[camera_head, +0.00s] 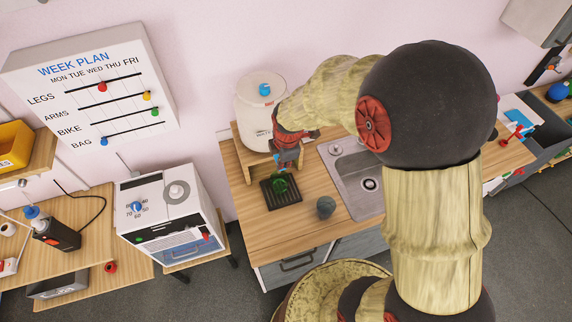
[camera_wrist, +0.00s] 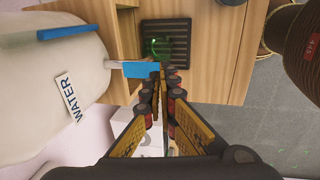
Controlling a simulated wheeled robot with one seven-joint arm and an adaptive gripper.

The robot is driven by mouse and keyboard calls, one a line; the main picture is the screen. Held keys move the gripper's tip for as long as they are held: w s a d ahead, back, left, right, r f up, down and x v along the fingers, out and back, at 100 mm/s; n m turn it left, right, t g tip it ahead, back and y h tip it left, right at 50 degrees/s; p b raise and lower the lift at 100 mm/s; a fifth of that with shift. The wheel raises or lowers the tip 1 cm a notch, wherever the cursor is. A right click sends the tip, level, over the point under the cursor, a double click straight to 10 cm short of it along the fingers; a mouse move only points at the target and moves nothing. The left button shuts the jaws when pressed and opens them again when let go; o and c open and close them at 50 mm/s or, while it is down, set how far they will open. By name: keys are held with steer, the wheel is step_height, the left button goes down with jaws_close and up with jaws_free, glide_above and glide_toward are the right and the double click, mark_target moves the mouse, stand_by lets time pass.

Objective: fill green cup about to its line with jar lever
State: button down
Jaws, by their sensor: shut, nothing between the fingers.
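The white water jar (camera_head: 258,118) stands on a wooden stand at the back of the counter. Its label reads WATER in the wrist view (camera_wrist: 88,75). The blue jar lever (camera_wrist: 140,69) sticks out from the jar over the cup. The green cup (camera_head: 280,186) stands on the black drip tray (camera_head: 268,197); it also shows in the wrist view (camera_wrist: 153,47), partly behind the lever. My gripper (camera_wrist: 163,78) is shut and empty, its fingertips at the lever's free end. I cannot tell whether they touch it. The cup's line and its water level are too small to tell.
A grey cup (camera_head: 326,207) stands on the counter right of the tray. The sink (camera_head: 346,172) is further right, partly hidden by my arm. A white appliance (camera_head: 172,215) stands left of the counter. The counter front is clear.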

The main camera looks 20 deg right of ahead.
steer(key=w+v, duration=0.2)
steer(key=v, duration=0.9)
steer(key=shift+r, duration=0.55)
steer(key=shift+s+d, duration=0.1)
steer(key=s+d+f+m+t+b, duration=0.1)
steer(key=s+f+m+b, duration=0.2)
steer(key=s+m+b, duration=0.6)
steer(key=s+d+f+m+t+b, duration=0.1)
steer(key=s+f+m+t+b, duration=0.1)
steer(key=s+m+b, duration=0.7)
steer(key=s+f+b, duration=0.1)
steer(key=s+b, duration=0.1)
steer(key=s, duration=0.1)
steer(key=shift+s+f, duration=0.15)
steer(key=shift+f, duration=0.15)
